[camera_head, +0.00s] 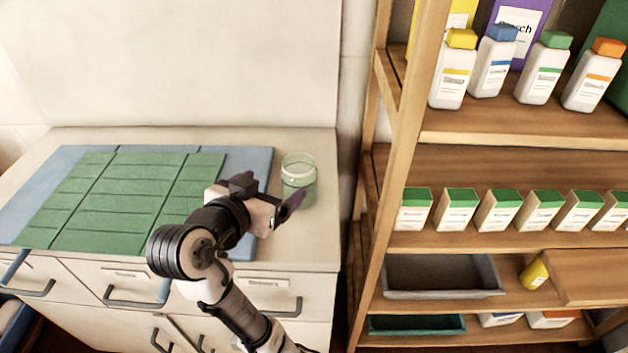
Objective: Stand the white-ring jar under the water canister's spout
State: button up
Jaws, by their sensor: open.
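A clear glass jar (298,172) with a pale ring near its top and a greenish lower part stands upright on the counter, near its right edge. I take it for the white-ring jar. My gripper (284,193) is open at the jar's lower left, its dark fingers close to the jar. One finger overlaps the jar's lower part in the picture. I cannot tell whether it touches. No water canister or spout is in view.
A green slatted mat (120,200) on a blue sheet (250,165) covers much of the counter (325,215). Drawers with handles are below. A wooden shelf unit (500,240) stands right, holding bottles, boxes and a grey tray (440,291).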

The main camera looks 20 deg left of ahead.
aim_at(289, 174)
jog(key=x, duration=0.8)
jog(key=shift+p, duration=0.35)
jog(key=shift+p+x, duration=0.9)
jog(key=shift+x, duration=1.8)
jog(key=shift+a, duration=0.2)
jog(key=c, duration=1.4)
